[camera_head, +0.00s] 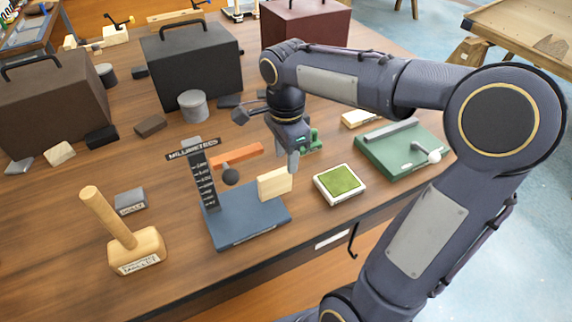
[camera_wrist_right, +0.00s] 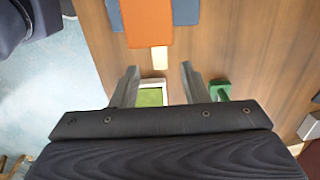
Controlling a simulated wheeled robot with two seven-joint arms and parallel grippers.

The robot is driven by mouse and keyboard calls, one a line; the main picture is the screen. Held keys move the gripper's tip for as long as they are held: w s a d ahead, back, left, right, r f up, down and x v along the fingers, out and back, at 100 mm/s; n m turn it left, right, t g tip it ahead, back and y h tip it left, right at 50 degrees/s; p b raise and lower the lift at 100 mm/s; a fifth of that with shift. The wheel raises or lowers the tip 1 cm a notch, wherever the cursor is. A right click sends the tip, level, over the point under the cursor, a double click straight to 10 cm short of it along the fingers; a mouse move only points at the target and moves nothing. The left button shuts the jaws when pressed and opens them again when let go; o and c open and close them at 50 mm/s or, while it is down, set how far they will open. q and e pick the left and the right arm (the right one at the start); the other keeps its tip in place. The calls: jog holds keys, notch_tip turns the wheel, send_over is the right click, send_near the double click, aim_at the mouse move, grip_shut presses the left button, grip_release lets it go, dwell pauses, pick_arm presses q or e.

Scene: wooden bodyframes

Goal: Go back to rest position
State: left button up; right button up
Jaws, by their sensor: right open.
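My right gripper (camera_head: 272,140) hangs over the workbench, above and behind the blue-based measuring stand (camera_head: 250,222) in the head view. It is open. In the wrist view its two fingers (camera_wrist_right: 158,70) are spread apart with nothing held between them. A green pad in a pale frame (camera_wrist_right: 150,97) shows beyond the gap, and the orange bar (camera_wrist_right: 148,22) shows above it. My right arm reaches in from the right side of the head view. My left gripper is in neither view.
The wooden workbench (camera_head: 60,225) holds a mallet (camera_head: 137,250) at front left and the green pad (camera_head: 340,184). A green board (camera_head: 385,160) lies under my arm's reach. Black, brown and dark red boxes stand behind. Several small blocks lie around.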

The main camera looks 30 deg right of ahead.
jog(key=shift+r, duration=1.2)
